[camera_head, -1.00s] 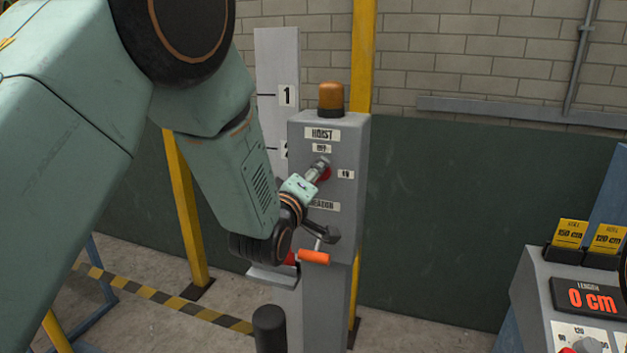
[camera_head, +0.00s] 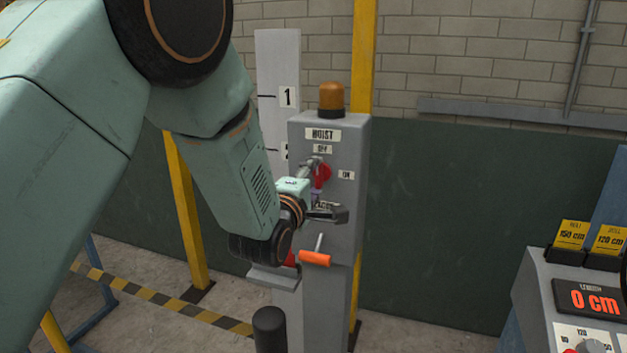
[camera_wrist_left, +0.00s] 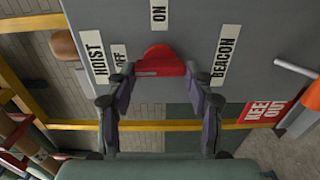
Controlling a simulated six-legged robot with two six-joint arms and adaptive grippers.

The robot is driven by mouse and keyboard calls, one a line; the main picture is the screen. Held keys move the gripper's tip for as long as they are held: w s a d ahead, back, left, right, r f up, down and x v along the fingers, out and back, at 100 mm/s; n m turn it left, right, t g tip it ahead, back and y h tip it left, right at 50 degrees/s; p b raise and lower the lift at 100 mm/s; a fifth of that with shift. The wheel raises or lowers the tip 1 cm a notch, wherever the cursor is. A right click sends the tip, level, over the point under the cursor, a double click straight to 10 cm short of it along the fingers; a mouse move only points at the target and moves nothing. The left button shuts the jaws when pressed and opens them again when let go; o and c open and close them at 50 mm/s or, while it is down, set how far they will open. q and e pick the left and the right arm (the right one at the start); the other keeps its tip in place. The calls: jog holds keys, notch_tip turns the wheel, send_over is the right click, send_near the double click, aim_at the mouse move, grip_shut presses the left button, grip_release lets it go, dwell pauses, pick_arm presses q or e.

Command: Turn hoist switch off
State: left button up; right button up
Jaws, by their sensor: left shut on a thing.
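The grey hoist box (camera_head: 350,150) stands upright in the middle of the head view, with HOIST, OFF and ON labels. The red hoist switch (camera_head: 324,173) is on its front, below OFF and left of ON. My left gripper (camera_head: 319,189) comes in from the left and is shut on the switch, one finger above and one below. In the left wrist view the red switch (camera_wrist_left: 160,66) sits between the fingertips of my left gripper (camera_wrist_left: 160,80). The gripper hides part of the switch and the BEACON label in the head view. My right gripper is out of view.
An orange-handled lever (camera_head: 314,258) sticks out below the gripper. An amber beacon lamp (camera_head: 331,96) tops the box. A yellow post (camera_head: 363,60) stands behind it. A console (camera_head: 580,297) reading 0 cm is at the lower right.

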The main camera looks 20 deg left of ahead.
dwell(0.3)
pick_arm(q)
jog(key=o, duration=1.2)
jog(key=shift+c, duration=0.2)
jog(key=shift+s, duration=0.15)
jog(key=s, duration=1.1)
jog(key=shift+s+a, duration=0.25)
jog(key=shift+s, duration=0.15)
jog(key=shift+w, duration=0.1)
jog(key=w, duration=1.2)
jog(key=shift+d, duration=0.2)
jog(key=shift+s, duration=0.2)
